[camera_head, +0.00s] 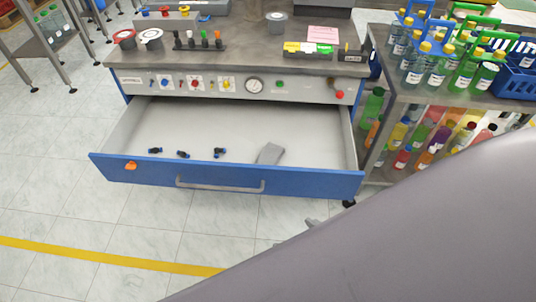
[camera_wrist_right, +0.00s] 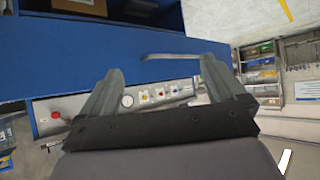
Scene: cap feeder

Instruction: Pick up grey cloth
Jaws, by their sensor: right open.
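The grey cloth (camera_head: 269,153) lies folded on the white floor of the open drawer (camera_head: 215,125), toward its right front. In the head view only a small part of my right gripper (camera_head: 314,224) shows beyond my large grey arm, outside the drawer and below its blue front. In the right wrist view my right gripper (camera_wrist_right: 161,66) has its two fingers wide apart with nothing between them. The blue drawer front (camera_wrist_right: 90,60) and its handle (camera_wrist_right: 185,57) are ahead of it there. The cloth is not visible in that view. My left gripper is not in view.
Several small black fittings (camera_head: 183,154) lie left of the cloth. The blue drawer front (camera_head: 225,178) with its handle (camera_head: 220,185) stands between gripper and cloth. A panel with knobs (camera_head: 230,85) is above the drawer. A bottle shelf (camera_head: 385,140) stands at right. The tiled floor in front is clear.

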